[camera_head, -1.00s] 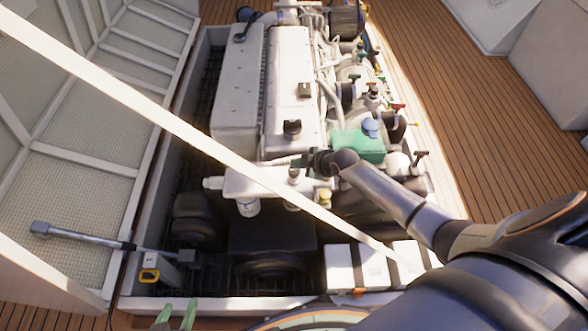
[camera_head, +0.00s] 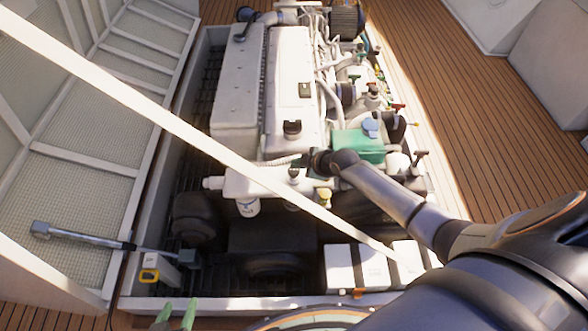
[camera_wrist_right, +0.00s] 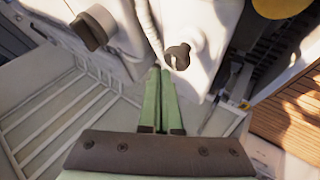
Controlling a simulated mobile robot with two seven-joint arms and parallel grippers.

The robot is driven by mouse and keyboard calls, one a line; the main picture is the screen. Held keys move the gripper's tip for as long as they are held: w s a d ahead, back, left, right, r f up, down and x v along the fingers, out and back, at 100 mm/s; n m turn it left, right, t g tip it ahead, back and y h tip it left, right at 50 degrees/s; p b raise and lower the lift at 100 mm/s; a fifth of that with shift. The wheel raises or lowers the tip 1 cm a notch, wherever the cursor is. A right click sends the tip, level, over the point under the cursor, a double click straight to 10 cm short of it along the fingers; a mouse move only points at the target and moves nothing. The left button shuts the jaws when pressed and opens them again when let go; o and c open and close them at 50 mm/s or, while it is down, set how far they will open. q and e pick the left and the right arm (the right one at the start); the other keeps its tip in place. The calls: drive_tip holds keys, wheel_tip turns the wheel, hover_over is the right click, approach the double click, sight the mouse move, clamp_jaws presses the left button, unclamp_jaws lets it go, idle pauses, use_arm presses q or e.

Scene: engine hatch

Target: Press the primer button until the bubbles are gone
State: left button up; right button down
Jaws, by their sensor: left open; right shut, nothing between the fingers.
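The white engine (camera_head: 237,85) lies in the open hatch. A small dark knob (camera_head: 294,173) stands on its white front housing; I cannot tell for sure that it is the primer button. My right gripper (camera_head: 303,160) is at the engine's front, close to this knob, its fingers hard to make out in the head view. In the right wrist view its green fingers (camera_wrist_right: 160,72) are shut and empty. Their tips are just beside a dark notched knob (camera_wrist_right: 178,56); contact is unclear. My left gripper (camera_head: 176,316) is open at the bottom edge. No bubbles are discernible.
A larger dark cap (camera_head: 292,129) sits on the engine top and a yellow cap (camera_head: 325,196) at its front. A green box (camera_head: 358,146) is beside my right wrist. A pale diagonal strut (camera_head: 150,110) crosses the view. White boxes (camera_head: 340,268) stand at the hatch's front.

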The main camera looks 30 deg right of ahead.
sight(297, 172)
drive_tip(key=shift+f, duration=0.15)
drive_tip(key=shift+f+b, duration=0.25)
drive_tip(key=shift+b, duration=0.1)
drive_tip(key=shift+f+b, duration=0.85)
drive_tip(key=shift+f, duration=0.15)
idle(0.9)
idle(0.4)
drive_tip(key=shift+r+p, duration=1.3)
drive_tip(key=shift+r, duration=0.05)
wheel_tip(297, 172, up, 5)
drive_tip(key=p, duration=0.4)
drive_tip(key=shift+r+p, duration=0.1)
drive_tip(key=shift+p, duration=0.3)
